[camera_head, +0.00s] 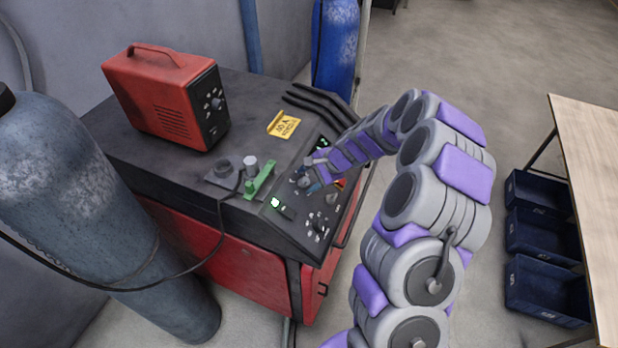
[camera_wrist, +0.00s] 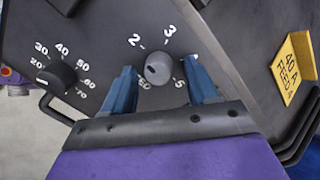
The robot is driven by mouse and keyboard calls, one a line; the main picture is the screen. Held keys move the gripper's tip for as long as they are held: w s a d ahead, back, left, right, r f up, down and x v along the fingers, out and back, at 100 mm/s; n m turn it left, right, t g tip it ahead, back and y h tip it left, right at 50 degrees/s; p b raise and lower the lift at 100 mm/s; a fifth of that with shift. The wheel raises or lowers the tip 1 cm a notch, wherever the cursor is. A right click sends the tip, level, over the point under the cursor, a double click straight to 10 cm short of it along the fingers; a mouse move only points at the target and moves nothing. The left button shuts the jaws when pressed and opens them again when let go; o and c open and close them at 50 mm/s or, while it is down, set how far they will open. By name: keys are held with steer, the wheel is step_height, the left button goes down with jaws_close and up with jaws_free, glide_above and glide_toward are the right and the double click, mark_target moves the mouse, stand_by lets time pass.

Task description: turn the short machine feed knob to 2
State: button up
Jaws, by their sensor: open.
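A round grey knob (camera_wrist: 158,68) sits on the dark panel in the wrist view, ringed by white numbers. The 2 is at its upper left, the 3 above it and the 5 at its right; other marks are partly hidden by my fingers. I cannot clearly tell which number its ridge points to. My gripper (camera_wrist: 160,72) is open, one blue fingertip on each side of this knob, with visible gaps. In the head view my gripper (camera_head: 309,180) is over the machine's control panel and covers part of it.
A black knob (camera_wrist: 57,78) marked 20 to 70 is to the left in the wrist view. A yellow plate (camera_wrist: 295,66) stands at the right. In the head view, a red box (camera_head: 160,95) and a green clamp (camera_head: 262,180) are on the machine top. A gas cylinder (camera_head: 80,200) stands left.

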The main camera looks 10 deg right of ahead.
steer(key=p+v, duration=0.1)
steer(key=v, duration=1.6)
steer(key=shift+d, duration=0.3)
steer(key=shift+s+a+f, duration=0.1)
steer(key=s+a+r+n+g+h+b, duration=0.1)
steer(key=s+a+n+g+b, duration=0.1)
steer(key=s+a+n, duration=0.35)
steer(key=s+a+r+n+g+h+b, duration=0.1)
steer(key=s+a+r+n, duration=0.15)
steer(key=s+a, duration=0.6)
steer(key=s+d+f+n+g+h+b, duration=0.1)
steer(key=s+d+f+n+h+b, duration=0.1)
steer(key=s, duration=0.9)
steer(key=s+d+f+n+g+h+b, duration=0.1)
steer(key=s+d+f+n+h, duration=0.1)
steer(key=s, duration=1)
steer(key=shift+s+d+f+n+b, duration=0.35)
steer(key=shift+d+n, duration=0.1)
steer(key=shift+n, duration=0.35)
